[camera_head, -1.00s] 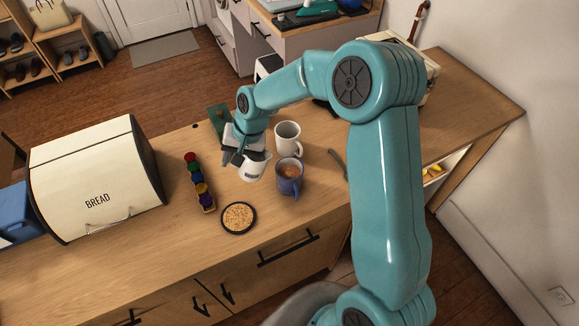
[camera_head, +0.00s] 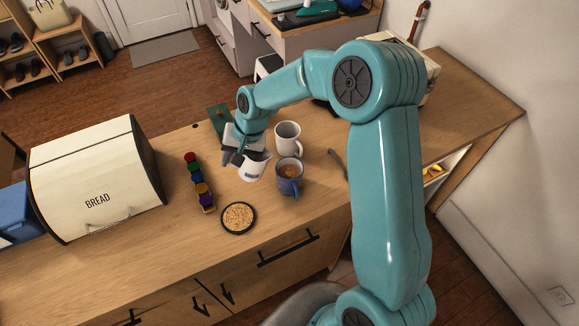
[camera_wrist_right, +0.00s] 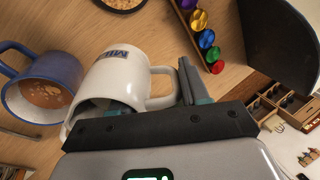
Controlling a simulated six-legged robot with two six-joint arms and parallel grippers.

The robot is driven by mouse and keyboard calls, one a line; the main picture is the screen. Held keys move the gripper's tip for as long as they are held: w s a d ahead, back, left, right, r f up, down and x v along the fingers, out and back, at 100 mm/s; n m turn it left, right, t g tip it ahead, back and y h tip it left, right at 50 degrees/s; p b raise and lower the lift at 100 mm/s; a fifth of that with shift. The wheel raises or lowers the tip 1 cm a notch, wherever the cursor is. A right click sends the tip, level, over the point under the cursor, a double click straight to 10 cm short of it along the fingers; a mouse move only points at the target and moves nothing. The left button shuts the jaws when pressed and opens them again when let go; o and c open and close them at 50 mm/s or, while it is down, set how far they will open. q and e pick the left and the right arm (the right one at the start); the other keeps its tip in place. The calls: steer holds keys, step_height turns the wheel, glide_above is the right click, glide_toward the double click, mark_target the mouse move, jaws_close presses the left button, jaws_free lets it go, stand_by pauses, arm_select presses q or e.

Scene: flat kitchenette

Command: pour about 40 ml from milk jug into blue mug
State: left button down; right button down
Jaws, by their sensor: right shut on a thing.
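The white milk jug (camera_head: 251,170) is held above the counter, just left of the blue mug (camera_head: 289,187). My right gripper (camera_head: 240,152) is shut on the jug's handle. In the right wrist view the jug (camera_wrist_right: 119,80) shows part of its lettering, and my finger (camera_wrist_right: 188,82) is at its handle. The jug's rim is close beside the blue mug (camera_wrist_right: 68,70); I cannot see a stream between them. The mug stands upright and holds brown liquid with paler patches on top. My left gripper is not in view.
A white mug (camera_head: 287,132) stands behind the blue mug. A rack of coloured capsules (camera_head: 206,198) and a round dark-rimmed dish (camera_head: 238,226) are to the left and front. The bread box (camera_head: 96,178) stands farther left. A dark utensil (camera_head: 337,162) lies right.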

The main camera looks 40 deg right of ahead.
stand_by(0.5)
steer(key=shift+g+h, duration=0.6)
steer(key=f+b, duration=0.1)
steer(key=f, duration=0.4)
steer(key=shift+w+a+f+b, duration=0.15)
steer(key=shift+w+a+b, duration=0.05)
steer(key=shift+b, duration=0.2)
steer(key=shift+w+f+g+h+b, duration=0.1)
steer(key=shift+f+g+h+b, duration=0.4)
steer(key=shift+f, duration=0.4)
stand_by(1.2)
